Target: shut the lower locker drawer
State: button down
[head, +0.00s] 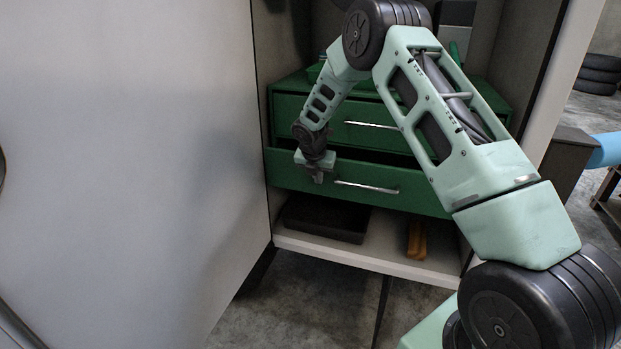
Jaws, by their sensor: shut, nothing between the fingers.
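The lower locker drawer (420,200) is green with a silver bar handle (366,187). It stands partly open, with a dark gap showing above its front. The upper drawer (296,106) is green with its own bar handle (371,125) and sits farther back. My gripper (318,179) is shut and empty, pointing down at the left part of the lower drawer's front, left of its handle. I cannot tell whether it touches the drawer front. My arm hides the right part of the upper drawer.
The open locker door (130,150) fills the left side. The locker's bottom shelf (385,259) holds a dark flat tray (326,217) and an orange-brown block (417,240). The locker's right wall (562,75) stands behind my arm. Tires (598,73) lie at the far right.

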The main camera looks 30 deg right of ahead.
jog(key=shift+w+d+p, duration=0.35)
jog(key=shift+w+d, duration=0.35)
jog(key=shift+d, duration=0.15)
jog(key=shift+w+d+p, duration=0.3)
jog(key=shift+w+d, duration=0.35)
jog(key=shift+d, duration=0.2)
jog(key=shift+a, duration=0.1)
